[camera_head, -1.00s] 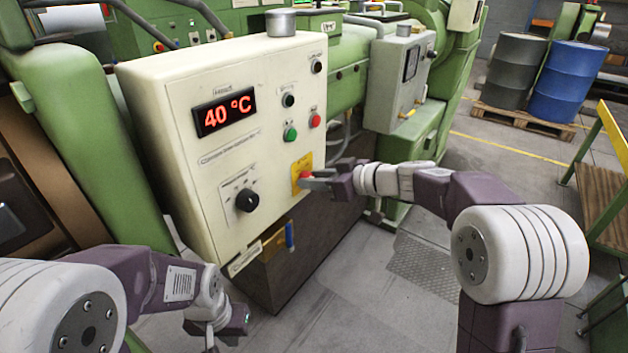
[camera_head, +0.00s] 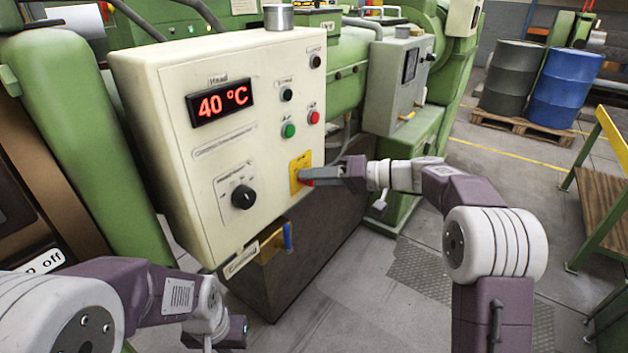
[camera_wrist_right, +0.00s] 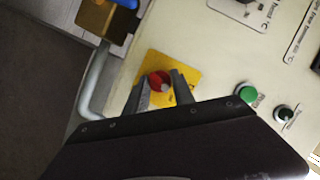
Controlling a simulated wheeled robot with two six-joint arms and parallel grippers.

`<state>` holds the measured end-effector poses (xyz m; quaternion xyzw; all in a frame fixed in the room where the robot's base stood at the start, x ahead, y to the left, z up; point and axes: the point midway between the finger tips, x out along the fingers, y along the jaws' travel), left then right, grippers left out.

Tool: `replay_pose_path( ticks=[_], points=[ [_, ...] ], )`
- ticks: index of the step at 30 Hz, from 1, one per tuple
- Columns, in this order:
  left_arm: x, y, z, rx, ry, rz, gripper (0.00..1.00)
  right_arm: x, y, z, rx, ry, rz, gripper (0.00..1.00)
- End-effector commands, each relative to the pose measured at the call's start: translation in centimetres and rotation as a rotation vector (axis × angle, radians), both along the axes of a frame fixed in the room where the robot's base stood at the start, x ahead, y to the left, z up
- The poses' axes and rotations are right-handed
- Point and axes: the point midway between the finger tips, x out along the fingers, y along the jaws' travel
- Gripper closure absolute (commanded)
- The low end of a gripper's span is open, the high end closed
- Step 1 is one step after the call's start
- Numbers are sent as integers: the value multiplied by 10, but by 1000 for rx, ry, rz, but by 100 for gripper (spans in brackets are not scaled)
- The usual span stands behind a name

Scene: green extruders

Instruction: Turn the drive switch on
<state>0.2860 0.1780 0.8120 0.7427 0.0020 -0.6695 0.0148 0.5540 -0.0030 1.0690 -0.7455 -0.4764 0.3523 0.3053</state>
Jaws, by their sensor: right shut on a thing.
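A cream control panel (camera_head: 165,130) stands in front of me with a red 40 °C display (camera_head: 220,103). Low on its right side is a yellow plate (camera_head: 299,165) bearing a red knob (camera_wrist_right: 158,80). My right gripper (camera_head: 308,178) is at this plate, and its fingers mostly hide the knob in the head view. In the right wrist view the gripper's two fingers (camera_wrist_right: 161,90) stand on either side of the red knob, shut on it. My left gripper (camera_head: 236,332) hangs low at the bottom, away from the panel; its jaw state is unclear. Which control is the drive switch is not readable.
The panel also carries a black rotary knob (camera_head: 243,196), a green button (camera_head: 288,130), a red button (camera_head: 313,117) and black knobs. A blue handle (camera_head: 287,237) on a brass block sticks out below. Drums (camera_head: 562,90) stand far right.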

Motion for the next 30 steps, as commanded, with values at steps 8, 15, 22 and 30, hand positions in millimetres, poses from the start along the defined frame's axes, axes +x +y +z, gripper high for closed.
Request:
replay_pose_path(
  ticks=[8, 15, 22, 30],
  points=[
    [0, 0, -3, 0, 0, 0, 100, 1, 0, -3, 110, 155, 0, 100],
    [0, 0, -4, 0, 0, 0, 100, 1, 0, -3, 167, 233, 0, 100],
    [0, 0, -5, 0, 0, 0, 100, 1, 0, -3, 187, 262, 1, 100],
    [0, 0, -5, 0, 0, 0, 100, 1, 0, -3, 191, 266, 0, 100]
  ],
)
